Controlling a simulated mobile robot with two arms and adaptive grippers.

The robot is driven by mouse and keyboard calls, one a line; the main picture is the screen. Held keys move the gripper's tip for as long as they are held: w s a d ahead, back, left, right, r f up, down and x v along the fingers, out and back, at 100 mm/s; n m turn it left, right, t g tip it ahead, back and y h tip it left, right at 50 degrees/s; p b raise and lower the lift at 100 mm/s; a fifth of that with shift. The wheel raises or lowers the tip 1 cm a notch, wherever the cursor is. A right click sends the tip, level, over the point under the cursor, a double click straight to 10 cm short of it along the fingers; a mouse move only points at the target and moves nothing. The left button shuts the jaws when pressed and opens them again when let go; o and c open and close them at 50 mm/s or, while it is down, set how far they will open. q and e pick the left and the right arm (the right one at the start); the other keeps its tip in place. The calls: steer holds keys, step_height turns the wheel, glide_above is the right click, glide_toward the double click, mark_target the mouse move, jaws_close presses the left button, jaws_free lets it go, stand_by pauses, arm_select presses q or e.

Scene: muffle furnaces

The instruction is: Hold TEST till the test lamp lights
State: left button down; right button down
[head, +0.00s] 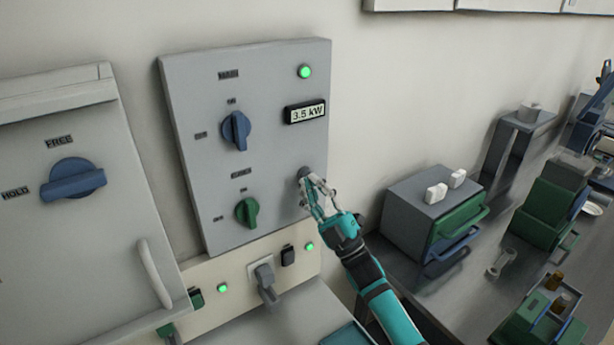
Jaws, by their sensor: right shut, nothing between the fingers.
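A grey control panel (200,90) is mounted on the wall. A dark round button (304,172) sits at its lower right, partly hidden by my right gripper (307,182). I can see no TEST label; the gripper may cover it. The right gripper is shut with nothing held, its fingertips at the button; I cannot tell whether the button is pressed in. A green lamp (305,72) at the panel's upper right is lit. I cannot tell which lamp is the test lamp. My left gripper is not in view.
The panel has a blue knob (236,131), a green knob (247,212) and a "3.5 kW" display (305,112). A grey drawer box (410,207) stands on the bench at right.

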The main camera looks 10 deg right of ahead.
steer(key=shift+w+a+b, duration=0.2)
steer(key=shift+w+b, duration=0.2)
steer(key=shift+w, duration=0.05)
stand_by(0.3)
steer(key=shift+s+d, duration=0.1)
steer(key=shift+s, duration=0.05)
steer(key=shift+s+d+p, duration=0.25)
steer(key=shift+s+p, duration=0.15)
steer(key=shift+s, duration=0.3)
steer(key=s, duration=0.1)
steer(key=s+d+p, duration=0.1)
steer(key=s, duration=0.1)
steer(key=s+p, duration=0.1)
steer(key=shift+s+d, duration=0.35)
stand_by(0.3)
